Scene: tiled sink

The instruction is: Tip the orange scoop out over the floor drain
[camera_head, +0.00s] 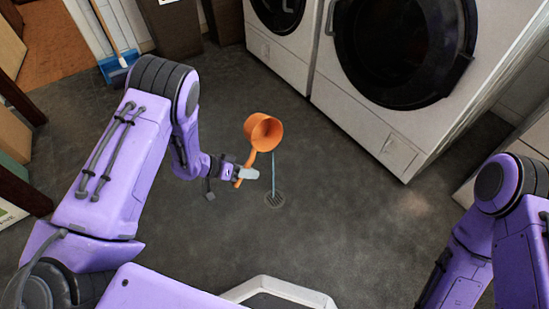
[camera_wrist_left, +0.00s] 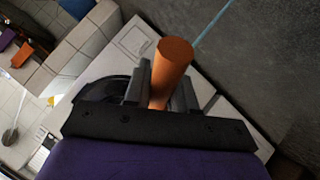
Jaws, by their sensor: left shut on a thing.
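The orange scoop (camera_head: 263,131) is held above the dark floor, its cup tilted with the mouth turned to the right. A thin blue stream of water (camera_head: 273,178) runs from the cup down to the round floor drain (camera_head: 275,200). My left gripper (camera_head: 247,173) is shut on the scoop's handle. In the left wrist view the orange handle (camera_wrist_left: 171,75) stands between the two dark fingers, and the blue stream (camera_wrist_left: 212,25) passes at the top. The cup's inside is only partly visible. My right arm shows at the right, but its gripper is out of view.
Two white front-loading machines (camera_head: 395,80) stand at the back right. A blue dustpan (camera_head: 118,66) with a wooden-handled tool is at the back left. Boxes or cabinets line the left edge. The floor around the drain (camera_head: 330,215) is clear.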

